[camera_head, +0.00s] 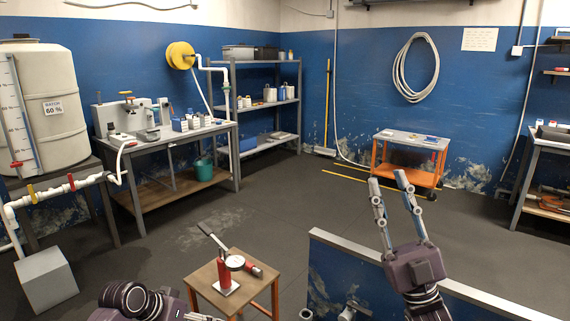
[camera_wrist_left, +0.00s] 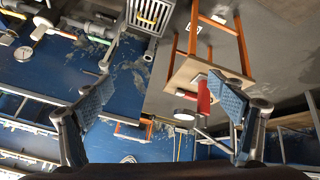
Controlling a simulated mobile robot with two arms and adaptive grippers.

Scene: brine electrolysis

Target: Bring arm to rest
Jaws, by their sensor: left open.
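My right gripper (camera_head: 388,178) stands up at the right of the head view, its two fingers apart with nothing between them. It is in front of the low blue wall. My left arm shows only partly at the bottom left of the head view. In the left wrist view my left gripper (camera_wrist_left: 166,86) has its two blue-padded fingers spread wide with nothing between them. A small wooden stool (camera_head: 205,279) bears a red hand tool with a gauge (camera_head: 226,274). The stool also shows in the left wrist view (camera_wrist_left: 187,70), upside down, beyond the fingers.
A low blue partition (camera_head: 335,277) stands close by my right arm. A workbench (camera_head: 178,135) and a large tank (camera_head: 48,110) are at left. An orange cart (camera_head: 408,160) is at the back, with shelving (camera_head: 267,103) left of it. The middle floor is open.

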